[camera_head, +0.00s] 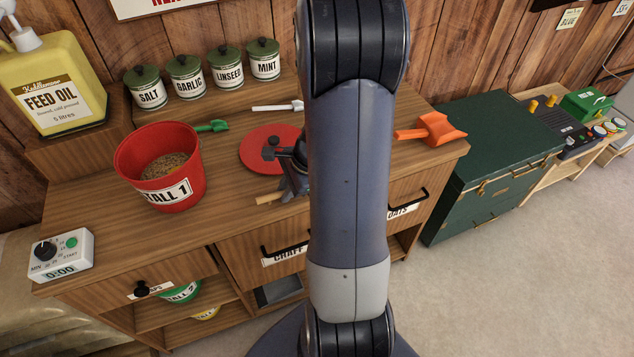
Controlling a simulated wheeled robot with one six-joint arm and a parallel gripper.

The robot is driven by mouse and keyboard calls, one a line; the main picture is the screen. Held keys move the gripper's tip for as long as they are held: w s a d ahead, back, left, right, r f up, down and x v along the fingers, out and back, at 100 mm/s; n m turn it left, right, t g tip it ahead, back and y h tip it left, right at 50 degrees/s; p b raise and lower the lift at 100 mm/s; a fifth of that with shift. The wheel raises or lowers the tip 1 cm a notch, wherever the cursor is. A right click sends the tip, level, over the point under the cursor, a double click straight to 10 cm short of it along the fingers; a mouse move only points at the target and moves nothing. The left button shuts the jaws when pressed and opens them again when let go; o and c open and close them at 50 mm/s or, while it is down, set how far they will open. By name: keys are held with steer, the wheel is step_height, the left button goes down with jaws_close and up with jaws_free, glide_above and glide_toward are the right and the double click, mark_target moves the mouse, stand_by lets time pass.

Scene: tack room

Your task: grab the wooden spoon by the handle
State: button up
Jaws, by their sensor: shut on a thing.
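A piece of the pale wooden spoon (268,199) shows near the front edge of the wooden counter (226,222), just left of my arm. My gripper (294,191) points down at it and is shut on it. My own arm link covers most of the gripper and the rest of the spoon, so I cannot tell which part of the spoon is between the fingers. I also cannot tell whether the spoon touches the counter.
A red disc (256,159) lies behind the gripper. A white utensil (276,108) and orange scoop (440,129) lie on the counter. Labelled tins (187,83) line the back.

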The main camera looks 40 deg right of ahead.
jaws_close()
steer(key=shift+r, duration=0.15)
steer(key=shift+r, duration=0.35)
step_height(320, 180, up, 9)
steer(key=shift+p, duration=0.35)
